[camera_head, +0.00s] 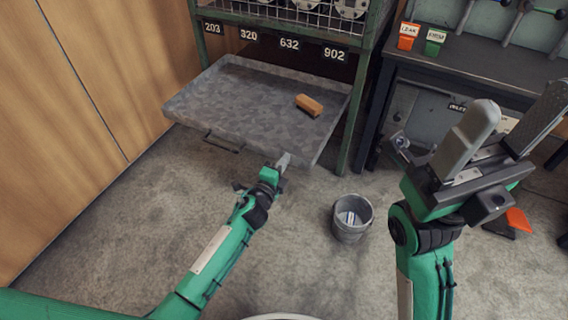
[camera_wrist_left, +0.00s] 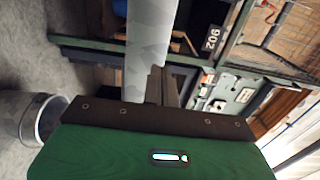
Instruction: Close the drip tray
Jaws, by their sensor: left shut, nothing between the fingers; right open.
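The drip tray (camera_head: 250,98) is a grey metal tray pulled out from under the green rack in the head view. A dark handle (camera_head: 222,143) is on its front side, and a brown block (camera_head: 309,105) lies in it. My left gripper (camera_head: 284,160) is shut and empty at the tray's front edge, right of the handle. In the left wrist view its fingers (camera_wrist_left: 162,85) are beside the tray's grey edge (camera_wrist_left: 150,40); I cannot tell whether they touch. My right gripper (camera_head: 510,118) is open and empty, raised at the right, away from the tray.
A grey bucket (camera_head: 351,217) stands on the floor right of my left gripper. A dark workbench (camera_head: 465,62) with an orange and a green container stands at the right. A wooden wall (camera_head: 75,110) is at the left. Floor in front of the tray is mostly clear.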

